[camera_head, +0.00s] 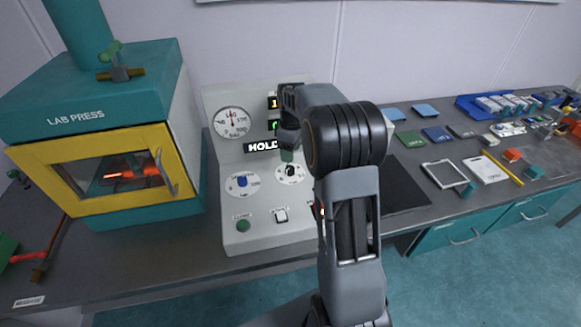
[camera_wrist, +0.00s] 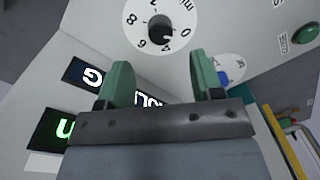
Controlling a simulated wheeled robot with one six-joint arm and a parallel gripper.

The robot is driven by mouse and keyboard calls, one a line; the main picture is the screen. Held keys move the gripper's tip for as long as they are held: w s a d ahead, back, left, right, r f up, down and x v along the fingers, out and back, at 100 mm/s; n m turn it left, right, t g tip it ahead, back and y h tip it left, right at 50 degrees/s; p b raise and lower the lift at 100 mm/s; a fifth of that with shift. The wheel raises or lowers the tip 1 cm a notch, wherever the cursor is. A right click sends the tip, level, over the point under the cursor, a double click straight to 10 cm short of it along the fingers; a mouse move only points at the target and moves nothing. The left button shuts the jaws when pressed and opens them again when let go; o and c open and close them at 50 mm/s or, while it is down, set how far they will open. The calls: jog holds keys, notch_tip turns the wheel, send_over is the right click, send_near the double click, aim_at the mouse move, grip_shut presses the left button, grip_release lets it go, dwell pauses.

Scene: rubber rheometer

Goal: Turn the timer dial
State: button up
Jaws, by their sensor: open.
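The timer dial has a black knob on a white numbered face (camera_head: 291,173), low on the right of the grey control panel (camera_head: 268,215). In the wrist view the black knob (camera_wrist: 160,29) shows at top centre, with numbers around it. My gripper (camera_head: 287,156) is in front of the panel, just above the dial in the head view, and hides part of the panel. In the wrist view its two green fingers (camera_wrist: 160,72) are apart with nothing between them. The knob appears beyond the fingertips, not between them. The exact distance cannot be told.
A blue-knob dial (camera_head: 242,183) sits left of the timer dial. Below are a green button (camera_head: 243,226) and a switch (camera_head: 281,215). Above are a gauge (camera_head: 232,122) and the HOLD display (camera_head: 262,146). The lab press (camera_head: 100,130) stands close on the left.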

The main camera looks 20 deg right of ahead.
aim_at(291, 168)
notch_tip(291, 168, down, 7)
jog(key=shift+s+a+f, duration=0.1)
jog(key=shift+s+f, duration=0.05)
dwell(0.4)
jog(key=c, duration=0.9)
